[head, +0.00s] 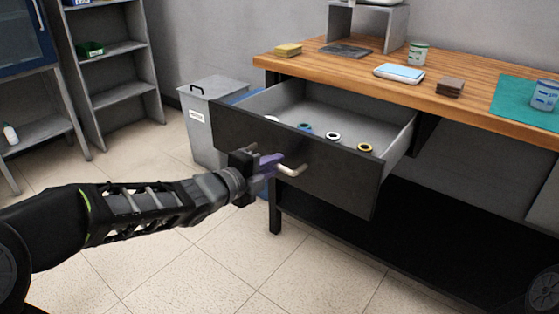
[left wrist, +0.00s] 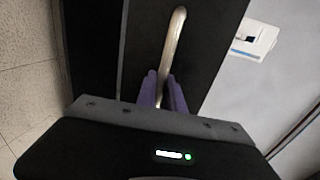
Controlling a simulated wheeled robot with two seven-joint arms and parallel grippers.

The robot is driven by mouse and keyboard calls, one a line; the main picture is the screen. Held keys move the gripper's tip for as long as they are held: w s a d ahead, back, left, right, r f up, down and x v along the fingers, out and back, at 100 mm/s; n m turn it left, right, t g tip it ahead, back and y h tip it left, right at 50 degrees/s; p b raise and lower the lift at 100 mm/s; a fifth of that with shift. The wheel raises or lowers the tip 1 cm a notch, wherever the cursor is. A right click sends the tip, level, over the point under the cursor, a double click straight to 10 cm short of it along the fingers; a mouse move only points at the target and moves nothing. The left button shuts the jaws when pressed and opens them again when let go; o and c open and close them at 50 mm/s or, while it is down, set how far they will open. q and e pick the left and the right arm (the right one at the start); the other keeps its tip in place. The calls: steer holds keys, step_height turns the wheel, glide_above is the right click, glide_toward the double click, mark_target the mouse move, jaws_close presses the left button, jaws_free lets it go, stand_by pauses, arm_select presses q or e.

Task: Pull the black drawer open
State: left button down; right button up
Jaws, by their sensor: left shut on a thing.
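The black drawer (head: 338,176) stands pulled out from under the wooden workbench. In the left wrist view the handle (left wrist: 177,45) runs between the two purple fingers (left wrist: 163,92). The fingers cover part of the handle. My right gripper is not in view.
The workbench top (head: 455,83) carries a yellow sponge-like block (head: 288,50), a blue-and-white tray (head: 399,73), tubs and a green mat (head: 508,104). A grey lidded bin (head: 205,100) stands left of the drawer. Grey shelves (head: 115,88) stand at the back left. The tiled floor in front is clear.

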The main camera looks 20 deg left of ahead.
arm_select(q)
steer(key=shift+s+a, duration=0.2)
steer(key=shift+s, duration=0.3)
steer(key=c, duration=1.5)
jaws_free()
steer(key=shift+o, duration=0.2)
steer(key=p+v, duration=0.2)
steer(key=v, duration=0.5)
steer(key=shift+s+p, duration=0.35)
